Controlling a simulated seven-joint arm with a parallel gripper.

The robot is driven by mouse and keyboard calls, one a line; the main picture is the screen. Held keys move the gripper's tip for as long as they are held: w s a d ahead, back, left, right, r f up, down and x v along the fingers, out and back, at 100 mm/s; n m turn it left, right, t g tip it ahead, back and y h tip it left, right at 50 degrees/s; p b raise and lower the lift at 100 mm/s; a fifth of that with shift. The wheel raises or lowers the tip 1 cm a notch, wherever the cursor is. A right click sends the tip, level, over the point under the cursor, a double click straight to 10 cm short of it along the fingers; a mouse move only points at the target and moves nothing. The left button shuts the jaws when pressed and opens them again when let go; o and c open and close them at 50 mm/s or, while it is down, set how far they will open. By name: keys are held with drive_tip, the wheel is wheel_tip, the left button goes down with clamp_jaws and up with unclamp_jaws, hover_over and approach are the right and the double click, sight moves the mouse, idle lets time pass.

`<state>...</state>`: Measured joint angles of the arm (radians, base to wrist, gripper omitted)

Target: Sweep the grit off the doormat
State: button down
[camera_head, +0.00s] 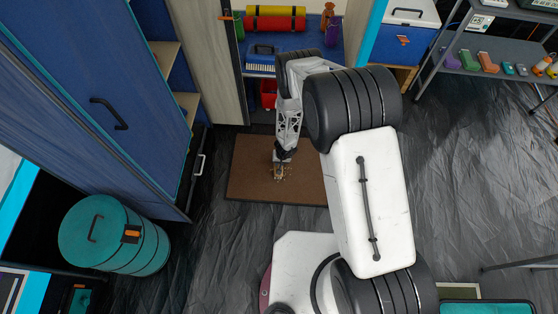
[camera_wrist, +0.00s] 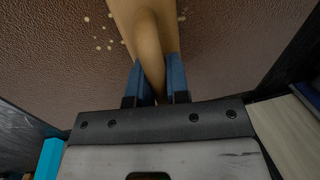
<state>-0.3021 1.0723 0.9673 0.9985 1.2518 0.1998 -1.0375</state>
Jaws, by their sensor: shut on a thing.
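The brown doormat (camera_head: 245,178) lies flat on the floor; it also fills most of the wrist view (camera_wrist: 235,60). My gripper (camera_wrist: 158,80) has its blue fingers shut on the tan handle of a brush-like tool (camera_wrist: 148,40). The tool's far end runs out of the top of the wrist view. In the head view my gripper (camera_head: 284,157) is low over the middle of the mat. My arm covers the mat's right part in the head view.
A teal lidded barrel (camera_head: 115,235) stands at left beside blue cabinets (camera_head: 120,95). A cabinet with a red bin (camera_head: 268,93) lies behind the mat. A shelf rack (camera_head: 490,58) stands at upper right. Dark plastic sheeting (camera_head: 465,180) leaves clear floor at right.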

drive_tip(key=shift+s, duration=1.1)
drive_tip(key=shift+r, duration=0.1)
drive_tip(key=shift+s+f, duration=0.2)
drive_tip(key=shift+s, duration=1.6)
drive_tip(key=shift+s, duration=0.1)
drive_tip(key=shift+s+r, duration=0.1)
drive_tip(key=shift+s, duration=1.45)
drive_tip(key=shift+d, duration=1.1)
